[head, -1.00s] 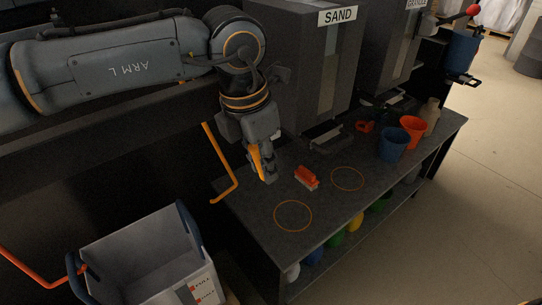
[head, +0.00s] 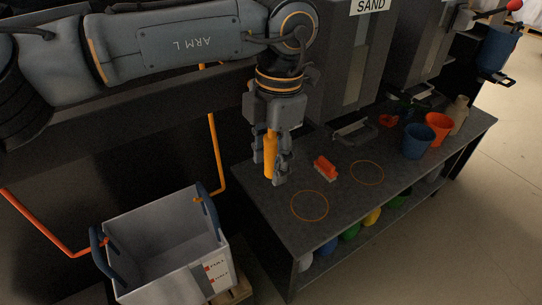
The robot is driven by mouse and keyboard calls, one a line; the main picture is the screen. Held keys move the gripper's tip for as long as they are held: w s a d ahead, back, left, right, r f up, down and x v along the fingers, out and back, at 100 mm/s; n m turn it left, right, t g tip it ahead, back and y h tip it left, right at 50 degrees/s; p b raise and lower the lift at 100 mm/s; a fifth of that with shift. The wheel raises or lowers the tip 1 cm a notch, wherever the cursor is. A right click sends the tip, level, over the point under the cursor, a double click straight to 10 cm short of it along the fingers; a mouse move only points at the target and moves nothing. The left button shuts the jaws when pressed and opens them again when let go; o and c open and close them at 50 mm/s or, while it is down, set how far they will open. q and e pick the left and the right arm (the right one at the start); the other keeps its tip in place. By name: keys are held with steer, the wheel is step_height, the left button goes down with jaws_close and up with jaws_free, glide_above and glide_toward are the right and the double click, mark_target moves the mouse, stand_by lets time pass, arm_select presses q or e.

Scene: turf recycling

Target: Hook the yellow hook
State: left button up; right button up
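The yellow hook (head: 216,150) is a bent bar hanging down in front of the dark beam. Its lower end turns left and overlaps the crate's right blue handle (head: 209,210); I cannot tell whether it is fully under it. The grey-white crate (head: 222,252) stands at the lower left. My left gripper (head: 278,172) is right of the bar, above the table's left end. It appears shut around an upright yellow handle (head: 270,155); any link between handle and hook is hidden. My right gripper is out of view.
An orange hook (head: 42,230) reaches the crate's left handle. The dark table (head: 345,205) carries a red brush (head: 325,168), two orange rings, a blue bucket (head: 417,141) and an orange bucket (head: 438,128). The sand dispenser (head: 348,60) stands behind. The floor at right is clear.

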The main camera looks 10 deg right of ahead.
arm_select(q)
steer(key=shift+r, duration=0.2)
steer(key=r, duration=0.7)
steer(key=d+r, duration=0.1)
steer(key=r, duration=0.3)
steer(key=shift+w+r, duration=0.2)
steer(key=shift+r, duration=0.1)
